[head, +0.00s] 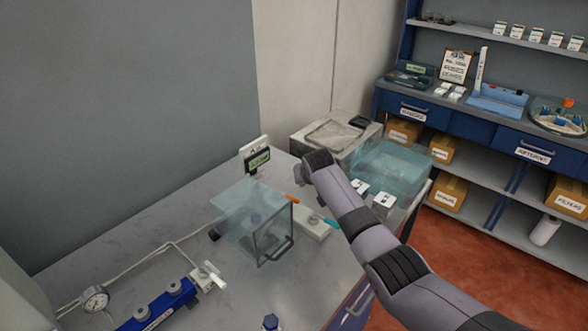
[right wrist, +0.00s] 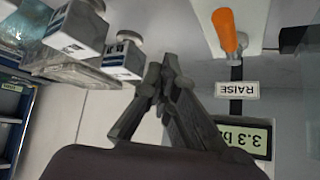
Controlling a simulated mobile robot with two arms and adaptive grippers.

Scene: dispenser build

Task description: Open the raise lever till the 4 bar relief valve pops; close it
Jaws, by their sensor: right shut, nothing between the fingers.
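The raise lever has an orange handle (right wrist: 230,32) and sits beside an upside-down RAISE label (right wrist: 237,90) in the right wrist view. In the head view the orange handle (head: 292,199) shows at the left end of a white block (head: 312,223), with a teal handle (head: 330,222) at the other end. A readout (right wrist: 245,138) shows 3.3 and a cut-off unit. Which part is the relief valve I cannot tell. My left gripper is out of view.
A clear box (head: 252,225) stands left of the levers. A small display (head: 257,160) stands behind. A gauge (head: 95,298) and blue manifold (head: 155,312) lie at the front left. White-topped blocks (head: 383,203) and a teal clear bin (head: 392,168) are by the right edge.

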